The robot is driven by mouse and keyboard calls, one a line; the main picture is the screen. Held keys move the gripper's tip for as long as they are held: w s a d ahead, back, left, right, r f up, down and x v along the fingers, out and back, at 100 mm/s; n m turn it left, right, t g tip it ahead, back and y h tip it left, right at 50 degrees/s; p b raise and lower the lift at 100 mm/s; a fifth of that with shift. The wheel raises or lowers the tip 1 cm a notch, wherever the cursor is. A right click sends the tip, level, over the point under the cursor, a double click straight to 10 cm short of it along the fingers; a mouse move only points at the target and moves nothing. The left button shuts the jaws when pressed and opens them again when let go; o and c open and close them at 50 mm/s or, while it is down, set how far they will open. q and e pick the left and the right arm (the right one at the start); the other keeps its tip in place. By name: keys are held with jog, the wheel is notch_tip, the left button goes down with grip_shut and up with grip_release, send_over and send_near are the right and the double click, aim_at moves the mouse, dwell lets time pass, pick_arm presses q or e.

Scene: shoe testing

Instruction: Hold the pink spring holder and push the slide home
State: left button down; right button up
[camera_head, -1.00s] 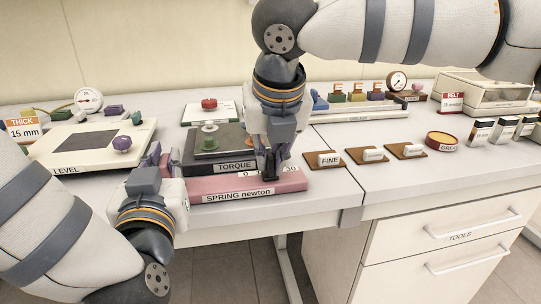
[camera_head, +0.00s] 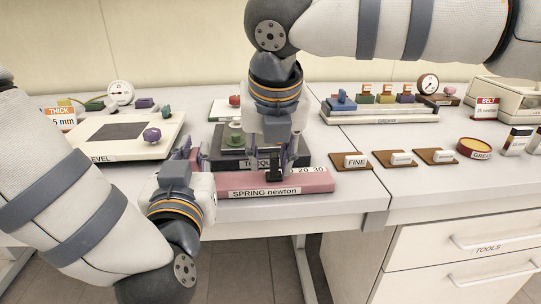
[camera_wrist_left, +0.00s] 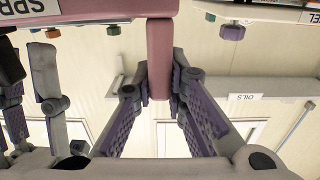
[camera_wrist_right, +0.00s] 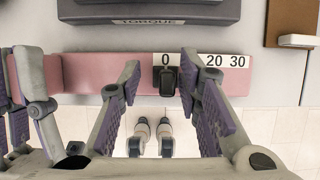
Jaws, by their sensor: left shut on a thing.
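The pink spring holder (camera_head: 315,184) lies along the front of the bench, labelled "SPRING newton". My left gripper (camera_head: 192,153) is at its left end; in the left wrist view it is shut on a pink bar (camera_wrist_left: 160,55) of the holder. The right finger hides the mark before "20".
The dark torque block (camera_head: 300,160) stands directly behind the holder. Brown pads (camera_head: 351,161) with small pieces lie to the right. The level plate (camera_head: 85,150) is at the left. The bench edge runs just in front of the holder.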

pick_arm(q)
jog(key=shift+a+f, duration=0.1)
pick_arm(e)
jog(key=v, duration=1.2)
jog(key=shift+f, duration=0.1)
pick_arm(q)
jog(key=c, duration=1.5)
grip_release()
jog(key=shift+c, duration=0.2)
